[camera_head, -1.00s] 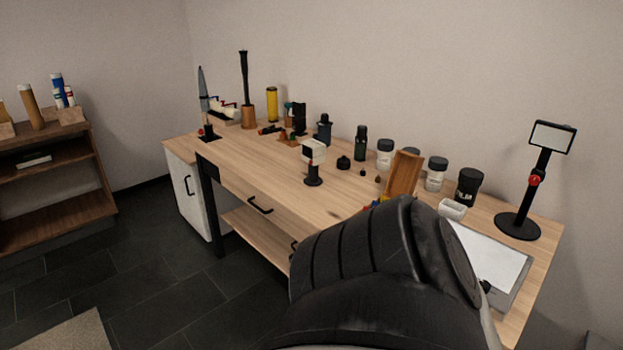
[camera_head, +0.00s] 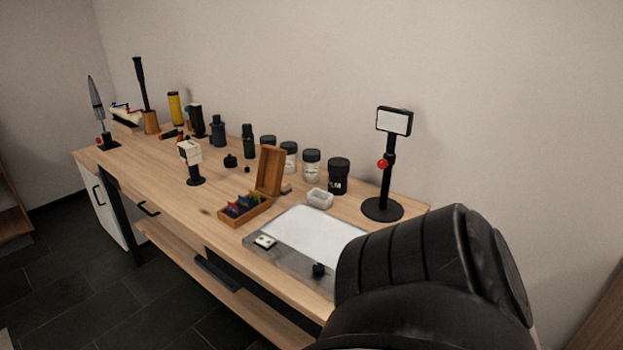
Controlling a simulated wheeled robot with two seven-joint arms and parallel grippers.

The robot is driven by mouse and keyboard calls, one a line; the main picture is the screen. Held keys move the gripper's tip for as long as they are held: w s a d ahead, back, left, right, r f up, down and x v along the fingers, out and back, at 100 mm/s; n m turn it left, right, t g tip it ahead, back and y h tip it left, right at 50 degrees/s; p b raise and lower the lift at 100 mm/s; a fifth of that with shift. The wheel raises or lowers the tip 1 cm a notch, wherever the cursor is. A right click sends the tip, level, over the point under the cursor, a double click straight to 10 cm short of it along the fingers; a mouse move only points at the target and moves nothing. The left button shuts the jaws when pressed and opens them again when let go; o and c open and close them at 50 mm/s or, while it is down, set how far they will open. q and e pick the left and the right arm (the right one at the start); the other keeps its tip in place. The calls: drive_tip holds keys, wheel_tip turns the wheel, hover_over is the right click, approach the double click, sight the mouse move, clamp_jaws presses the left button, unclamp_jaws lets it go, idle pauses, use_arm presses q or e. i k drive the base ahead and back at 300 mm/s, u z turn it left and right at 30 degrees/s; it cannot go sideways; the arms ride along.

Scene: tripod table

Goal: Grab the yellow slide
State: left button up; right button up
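An open wooden box (camera_head: 252,216) with a raised lid stands on the workbench in the head view. Neither of my grippers is in view. Only a bulky black part of my own arm shows at the lower right, covering the bench's near right end.
A flat white panel (camera_head: 318,230) on a grey base lies right of the box. A black stand (camera_head: 383,208) with a small screen rises behind it. Jars (camera_head: 312,166) and bottles line the back. A white-headed device (camera_head: 190,165) stands left of the box, with bare wood between.

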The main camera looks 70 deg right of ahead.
sight(254, 196)
drive_tip(key=z, duration=1.1)
drive_tip(key=i, duration=0.55)
